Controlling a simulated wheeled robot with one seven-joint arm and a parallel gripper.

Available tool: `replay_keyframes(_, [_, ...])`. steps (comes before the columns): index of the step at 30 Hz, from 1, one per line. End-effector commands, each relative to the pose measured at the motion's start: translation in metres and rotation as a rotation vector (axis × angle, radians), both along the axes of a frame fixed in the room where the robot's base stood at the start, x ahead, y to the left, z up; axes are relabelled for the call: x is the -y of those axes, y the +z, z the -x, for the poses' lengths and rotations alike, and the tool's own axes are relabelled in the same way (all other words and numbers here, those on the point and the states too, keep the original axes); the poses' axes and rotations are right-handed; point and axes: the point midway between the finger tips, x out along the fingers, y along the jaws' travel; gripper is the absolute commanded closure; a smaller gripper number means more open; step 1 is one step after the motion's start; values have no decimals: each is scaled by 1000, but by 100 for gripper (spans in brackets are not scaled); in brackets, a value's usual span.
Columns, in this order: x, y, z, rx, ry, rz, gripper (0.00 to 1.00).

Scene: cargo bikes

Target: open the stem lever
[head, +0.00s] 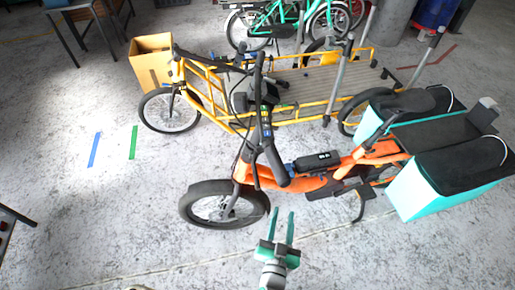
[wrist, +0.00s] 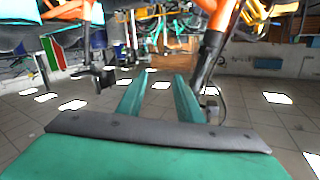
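The orange cargo bike (head: 330,182) stands in the middle of the head view, its front wheel to the left. Its dark stem (head: 265,122) rises above the head tube and carries small coloured marks. I cannot make out a separate stem lever or its position. My gripper (head: 283,213), with green fingers, is in front of the bike, low and near the front wheel, apart from the stem. In the wrist view the gripper (wrist: 158,80) shows two separated fingers with nothing between them. A black and orange tube (wrist: 209,48) is beyond the right finger.
A yellow cargo bike (head: 215,92) stands behind the orange one. Teal side boxes (head: 412,196) are at the right. A cardboard box (head: 150,65) is at the back left. A blue strip (head: 94,150) and a green strip (head: 133,142) lie on the floor. The left floor is mostly clear.

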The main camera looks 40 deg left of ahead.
Motion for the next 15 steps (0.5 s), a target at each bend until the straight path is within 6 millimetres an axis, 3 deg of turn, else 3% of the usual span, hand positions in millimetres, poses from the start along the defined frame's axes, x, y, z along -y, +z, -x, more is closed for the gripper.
replay_keyframes(1, [-23,6,-17,11,39,-23,67])
replay_keyframes(6, [-88,24,-52,25,152,-85,67])
replay_keyframes(10, [-124,37,-67,31,213,-116,67])
replay_keyframes(15, [-147,45,-74,33,251,-136,67])
